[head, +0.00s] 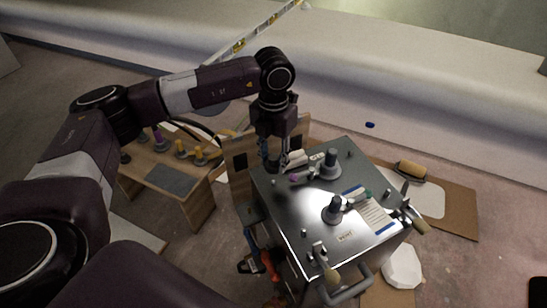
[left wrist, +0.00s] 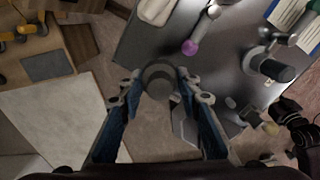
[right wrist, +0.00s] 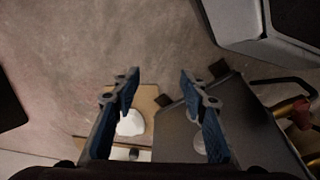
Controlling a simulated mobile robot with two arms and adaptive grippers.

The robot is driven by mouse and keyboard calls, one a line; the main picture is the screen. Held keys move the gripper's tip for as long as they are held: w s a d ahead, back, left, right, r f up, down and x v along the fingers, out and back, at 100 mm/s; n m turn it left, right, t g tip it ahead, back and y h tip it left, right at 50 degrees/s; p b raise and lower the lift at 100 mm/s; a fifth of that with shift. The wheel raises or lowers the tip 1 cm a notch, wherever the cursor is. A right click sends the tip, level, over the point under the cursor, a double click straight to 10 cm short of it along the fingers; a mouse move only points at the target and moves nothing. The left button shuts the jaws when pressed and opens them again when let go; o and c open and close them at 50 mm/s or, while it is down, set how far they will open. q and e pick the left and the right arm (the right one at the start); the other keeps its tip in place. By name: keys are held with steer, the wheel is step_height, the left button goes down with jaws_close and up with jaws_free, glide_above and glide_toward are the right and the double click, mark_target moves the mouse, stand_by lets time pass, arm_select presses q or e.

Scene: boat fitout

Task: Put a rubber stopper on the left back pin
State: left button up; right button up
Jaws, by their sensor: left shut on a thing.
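My left gripper (head: 277,164) is above the left back corner of the dark metal tabletop (head: 318,205). In the left wrist view its fingers (left wrist: 160,88) are shut on a grey round rubber stopper (left wrist: 160,76). A small pin (head: 274,182) stands on the top close to this gripper; I cannot tell for sure that it is the left back pin. The stopper hides what lies under it in the left wrist view. My right gripper (right wrist: 160,95) is open and empty, pointing down toward the floor beside a dark panel.
Grey knobbed fittings (head: 330,166) and a paper sheet (head: 375,216) are on the metal top. A purple-tipped tool (left wrist: 191,46) lies near the left gripper. A wooden bench (head: 165,172) with yellow and purple parts stands to the left. A roller (head: 410,171) lies on cardboard at right.

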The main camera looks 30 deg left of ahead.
mark_target(274, 181)
arm_select(q)
step_height(274, 181, down, 4)
steer(key=b, duration=0.2)
steer(key=shift+f+b, duration=0.1)
steer(key=shift+b, duration=0.3)
arm_select(e)
step_height(274, 181, up, 10)
steer(key=w, duration=0.2)
steer(key=shift+w+t, duration=0.3)
steer(key=shift+w, duration=0.05)
arm_select(q)
steer(key=shift+f, duration=0.15)
arm_select(e)
steer(key=shift+s+a+f, duration=0.1)
steer(key=shift+f, duration=0.05)
arm_select(q)
steer(key=shift+f, duration=0.2)
steer(key=shift+f+b, duration=0.35)
steer(key=shift+f, duration=0.05)
arm_select(e)
step_height(274, 181, up, 3)
steer(key=shift+r, duration=0.1)
steer(key=shift+s, duration=0.1)
stand_by(0.5)
arm_select(q)
steer(key=shift+f, duration=0.15)
